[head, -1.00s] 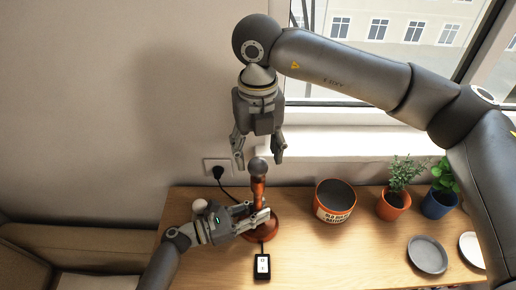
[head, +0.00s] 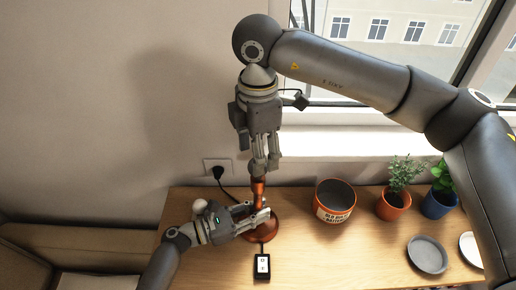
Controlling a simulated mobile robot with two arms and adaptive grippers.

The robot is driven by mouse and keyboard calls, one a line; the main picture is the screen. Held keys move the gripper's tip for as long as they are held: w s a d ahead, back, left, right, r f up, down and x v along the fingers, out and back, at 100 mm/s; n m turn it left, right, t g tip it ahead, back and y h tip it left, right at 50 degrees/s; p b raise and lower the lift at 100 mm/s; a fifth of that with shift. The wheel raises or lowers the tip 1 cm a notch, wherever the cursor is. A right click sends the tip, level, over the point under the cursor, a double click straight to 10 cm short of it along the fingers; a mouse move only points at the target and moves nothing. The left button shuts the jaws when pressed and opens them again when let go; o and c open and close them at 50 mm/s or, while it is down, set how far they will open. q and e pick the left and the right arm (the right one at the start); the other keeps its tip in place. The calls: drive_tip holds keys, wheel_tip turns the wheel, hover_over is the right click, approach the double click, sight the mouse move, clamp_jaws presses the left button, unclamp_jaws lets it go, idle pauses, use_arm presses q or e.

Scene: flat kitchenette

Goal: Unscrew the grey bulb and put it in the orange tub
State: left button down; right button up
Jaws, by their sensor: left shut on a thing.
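The lamp has a copper-orange stem (head: 258,190) and a round base (head: 292,226) on the wooden table. My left gripper (head: 262,216) comes in low from the left and is shut on the lower stem. My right gripper (head: 266,164) points down from above, with its fingertips at the top of the lamp. The orange tub (head: 334,214) stands on the table to the right of the lamp. It has a pale lettered label and a dark inside.
A black switch box (head: 262,265) lies in front of the lamp on its cord. A wall socket with a plug (head: 218,171) is behind. Two potted plants (head: 394,203) (head: 440,203) and two plates (head: 427,254) (head: 472,247) are to the right. Table between lamp and tub is clear.

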drive_tip(key=shift+f, duration=4)
drive_tip(key=shift+c, duration=0.5)
drive_tip(key=c, duration=1.1)
